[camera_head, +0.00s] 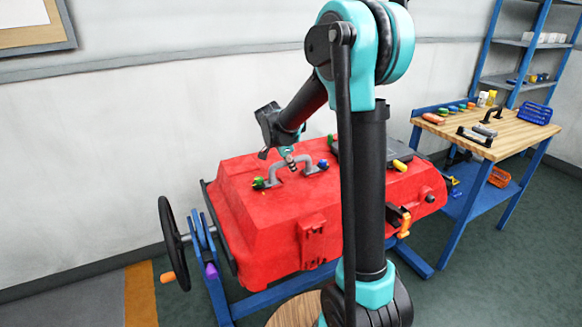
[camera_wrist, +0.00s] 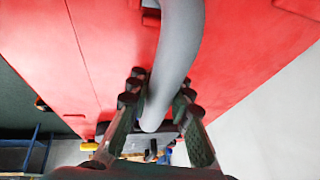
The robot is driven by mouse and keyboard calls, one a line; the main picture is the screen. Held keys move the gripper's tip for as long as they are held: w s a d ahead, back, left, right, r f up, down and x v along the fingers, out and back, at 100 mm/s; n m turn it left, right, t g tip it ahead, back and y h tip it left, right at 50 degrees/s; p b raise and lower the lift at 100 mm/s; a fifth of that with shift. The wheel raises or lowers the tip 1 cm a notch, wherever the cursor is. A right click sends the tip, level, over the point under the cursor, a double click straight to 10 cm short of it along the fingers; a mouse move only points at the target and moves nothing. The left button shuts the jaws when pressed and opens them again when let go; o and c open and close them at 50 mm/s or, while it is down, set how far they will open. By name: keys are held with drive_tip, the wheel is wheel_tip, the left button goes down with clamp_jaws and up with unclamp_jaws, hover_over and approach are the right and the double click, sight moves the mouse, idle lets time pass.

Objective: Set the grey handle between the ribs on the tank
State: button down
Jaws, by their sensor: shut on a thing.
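The grey handle (camera_head: 285,168) is a bent bar at the top of the red tank (camera_head: 250,212). My gripper (camera_head: 290,162) reaches down from above and is shut on the handle near its middle. In the wrist view the grey handle (camera_wrist: 177,60) runs between the two fingers of my gripper (camera_wrist: 157,100), with red tank surface behind it. I cannot make out the ribs, or whether the handle's ends touch the tank.
A dark grey panel (camera_head: 345,152) lies on the tank to the right of the handle. A black handwheel (camera_head: 167,235) stands at the tank's left end. A wooden workbench (camera_head: 510,135) with tools and handles is at the right. A white wall is close behind the tank.

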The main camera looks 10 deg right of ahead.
drive_tip(key=c, duration=0.8)
unclamp_jaws()
drive_tip(key=shift+o, duration=0.2)
drive_tip(key=shift+r, duration=0.1)
drive_tip(key=shift+v, duration=2.2)
drive_tip(key=shift+r, duration=2.5)
